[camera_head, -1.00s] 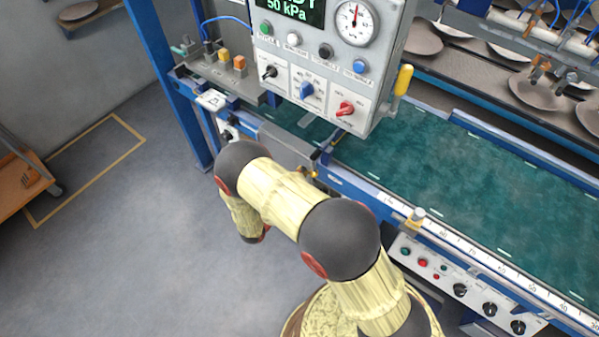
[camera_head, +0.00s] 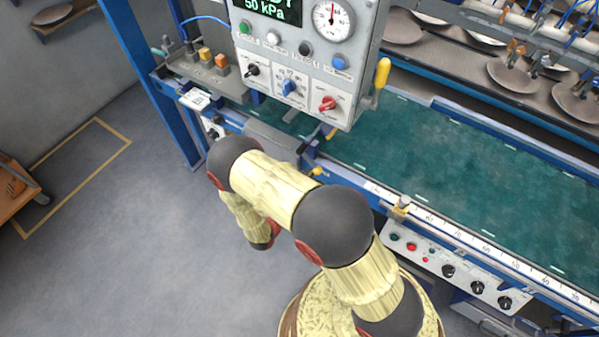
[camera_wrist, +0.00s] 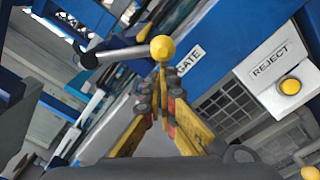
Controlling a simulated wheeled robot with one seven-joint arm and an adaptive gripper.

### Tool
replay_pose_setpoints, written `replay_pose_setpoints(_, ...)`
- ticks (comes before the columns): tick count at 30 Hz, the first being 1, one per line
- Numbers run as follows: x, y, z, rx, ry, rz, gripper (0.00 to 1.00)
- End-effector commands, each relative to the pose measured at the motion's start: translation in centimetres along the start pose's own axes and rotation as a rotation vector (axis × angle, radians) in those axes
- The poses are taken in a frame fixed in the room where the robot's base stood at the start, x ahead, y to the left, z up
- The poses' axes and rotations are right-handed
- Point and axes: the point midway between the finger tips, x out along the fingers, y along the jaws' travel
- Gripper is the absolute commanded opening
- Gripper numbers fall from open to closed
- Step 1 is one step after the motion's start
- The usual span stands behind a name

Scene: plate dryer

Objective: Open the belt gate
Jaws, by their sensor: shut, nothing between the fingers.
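In the wrist view, a lever with a yellow ball knob (camera_wrist: 162,47) on a grey rod (camera_wrist: 115,53) lies in front of a blue panel marked GATE (camera_wrist: 187,62). My gripper (camera_wrist: 162,82) is shut and empty, its fingertips just below the knob in the picture. I cannot tell whether they touch it. In the head view, a small yellow knob (camera_head: 317,172) at the belt's near edge looks like the same lever. My arm hides the gripper there. The green belt (camera_head: 450,170) runs to the right. The gate's own position is not clear.
A control box (camera_head: 310,60) with dials and a yellow handle (camera_head: 382,73) overhangs the belt. A REJECT plate with a yellow button (camera_wrist: 290,86) is right of the lever. A button panel (camera_head: 460,270) lines the near side. Open floor (camera_head: 110,240) lies left.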

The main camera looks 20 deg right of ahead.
Motion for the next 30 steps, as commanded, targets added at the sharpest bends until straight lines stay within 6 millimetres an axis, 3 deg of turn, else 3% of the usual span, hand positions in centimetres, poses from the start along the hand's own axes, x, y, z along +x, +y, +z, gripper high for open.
replay_pose_setpoints(18, -0.2, 0.1, 5.1, -0.534, 0.0, -0.022, 0.0)
replay_pose_setpoints(30, -0.3, 0.4, 6.4, -0.582, 0.0, -0.024, 0.0)
